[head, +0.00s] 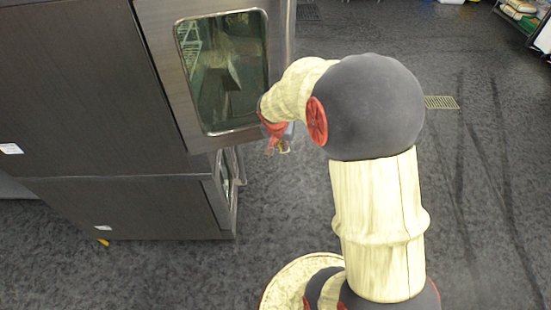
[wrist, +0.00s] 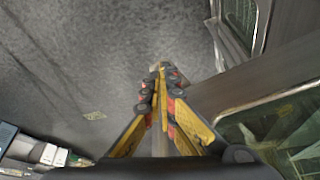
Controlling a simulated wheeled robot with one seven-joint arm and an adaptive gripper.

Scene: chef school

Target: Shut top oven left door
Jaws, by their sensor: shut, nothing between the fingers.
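The top oven door (head: 170,88) is a steel frame around a glass window (head: 221,70). It stands out past the front of the lower oven in the head view, so it looks open; how wide is hard to tell. In the wrist view its steel frame (wrist: 235,88) and glass (wrist: 285,130) fill the lower right. My gripper (head: 283,142) is by the door's lower right edge, partly hidden behind my wrist. In the wrist view my gripper (wrist: 158,72) has its yellow fingers together, holding nothing. Contact with the door cannot be told.
The dark oven side (head: 75,85) fills the head view's left. The lower oven (head: 135,208) sits beneath, its glazed front (head: 228,172) facing right. Grey floor (head: 485,190) is free to the right, with a drain grate (head: 441,102). Shelving (head: 527,20) stands far right.

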